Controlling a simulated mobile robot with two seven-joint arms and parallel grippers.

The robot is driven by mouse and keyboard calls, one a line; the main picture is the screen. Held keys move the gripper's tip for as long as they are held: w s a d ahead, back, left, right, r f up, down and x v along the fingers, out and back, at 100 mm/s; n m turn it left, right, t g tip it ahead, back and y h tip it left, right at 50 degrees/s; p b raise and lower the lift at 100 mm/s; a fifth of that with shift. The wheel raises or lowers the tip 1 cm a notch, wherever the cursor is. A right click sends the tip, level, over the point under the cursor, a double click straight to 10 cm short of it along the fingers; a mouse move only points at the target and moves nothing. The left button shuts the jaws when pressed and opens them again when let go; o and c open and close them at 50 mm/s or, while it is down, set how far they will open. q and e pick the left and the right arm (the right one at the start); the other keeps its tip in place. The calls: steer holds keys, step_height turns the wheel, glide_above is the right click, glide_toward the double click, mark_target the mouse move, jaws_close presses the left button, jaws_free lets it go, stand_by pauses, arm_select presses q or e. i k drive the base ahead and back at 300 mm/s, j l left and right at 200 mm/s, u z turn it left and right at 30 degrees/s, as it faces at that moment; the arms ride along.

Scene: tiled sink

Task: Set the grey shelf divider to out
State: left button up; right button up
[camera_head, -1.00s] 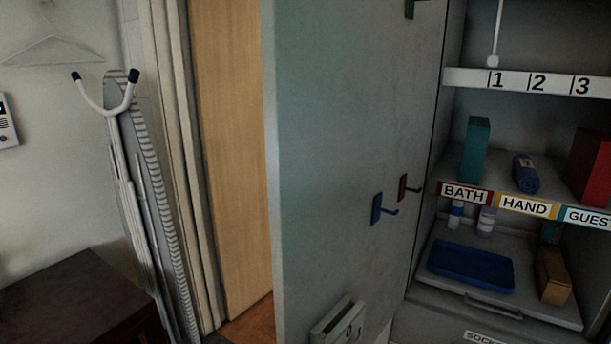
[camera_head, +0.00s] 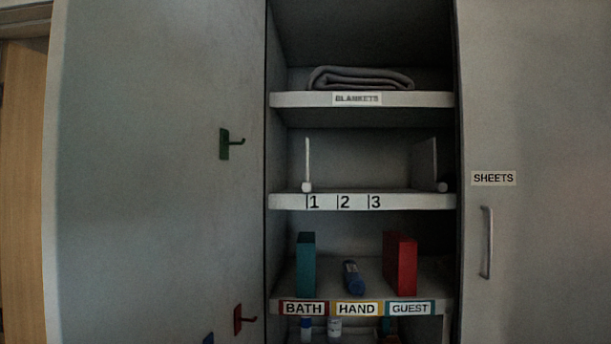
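Two thin upright dividers stand on the shelf marked 1, 2, 3 (camera_head: 410,202). The left divider (camera_head: 307,160) is pale, seen nearly edge-on, just left of the 1, with a round knob at its front foot. The right divider (camera_head: 424,160) shows a greyish face near the right end of the shelf, well right of the 3, also with a round knob at its foot. In this dim light I cannot tell for certain which one is the grey divider. Neither of my grippers is in view.
Above is a folded blanket (camera_head: 360,78). Below, a teal block (camera_head: 306,265), blue roll (camera_head: 352,278) and red block (camera_head: 400,265) stand on the labelled shelf. An open door (camera_head: 150,150) with hooks is left; a closed SHEETS door (camera_head: 540,240) is right.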

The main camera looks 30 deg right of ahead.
mark_target(423, 154)
steer(key=z, duration=1.65)
